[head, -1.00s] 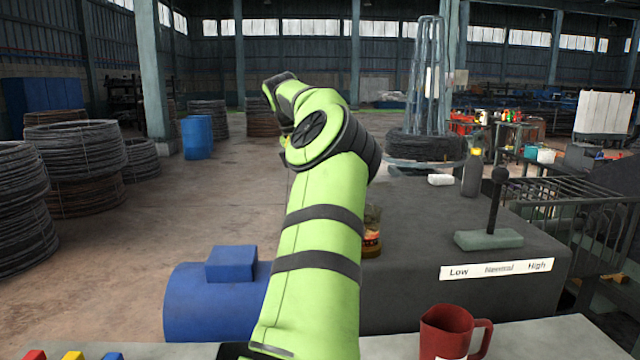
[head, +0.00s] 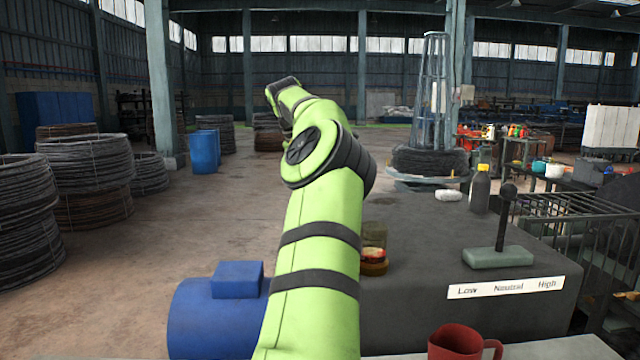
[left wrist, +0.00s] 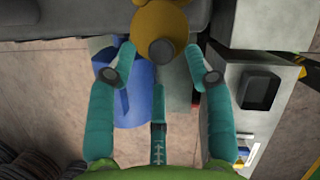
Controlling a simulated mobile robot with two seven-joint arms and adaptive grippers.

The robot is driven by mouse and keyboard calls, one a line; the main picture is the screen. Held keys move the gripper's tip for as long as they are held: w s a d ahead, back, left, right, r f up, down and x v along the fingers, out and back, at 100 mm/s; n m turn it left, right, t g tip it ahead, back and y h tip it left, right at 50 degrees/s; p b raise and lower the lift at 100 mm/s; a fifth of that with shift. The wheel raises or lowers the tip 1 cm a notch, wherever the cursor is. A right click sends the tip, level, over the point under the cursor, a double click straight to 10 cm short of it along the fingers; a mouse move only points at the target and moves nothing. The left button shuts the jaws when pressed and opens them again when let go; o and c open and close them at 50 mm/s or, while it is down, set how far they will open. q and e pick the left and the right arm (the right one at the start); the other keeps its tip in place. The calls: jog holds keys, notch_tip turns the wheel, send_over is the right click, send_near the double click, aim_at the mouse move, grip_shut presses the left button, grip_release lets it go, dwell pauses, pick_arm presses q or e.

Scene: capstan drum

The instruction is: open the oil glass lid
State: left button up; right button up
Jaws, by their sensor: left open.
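The oil glass (head: 374,247) stands on the dark machine housing, just right of my left arm in the head view. It is a small clear glass with a brass base and reddish contents, partly covered by the arm. In the left wrist view a round brass-yellow part (left wrist: 171,16) with a dark grey round knob (left wrist: 161,50) is at the top; I cannot tell whether it is the oil glass lid. My left gripper (left wrist: 164,70) is open, its teal fingers on either side of the grey knob and apart from it. My right gripper is not in view.
A lever (head: 500,240) stands on the housing (head: 430,320) above a Low/Neutral/High label. A dark bottle (head: 480,190) stands behind it. A red mug (head: 455,345) is at the front, and a blue motor (head: 215,310) lies left of my arm. Open floor spreads left.

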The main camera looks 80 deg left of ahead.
pick_arm(q)
jog(key=shift+v, duration=2.35)
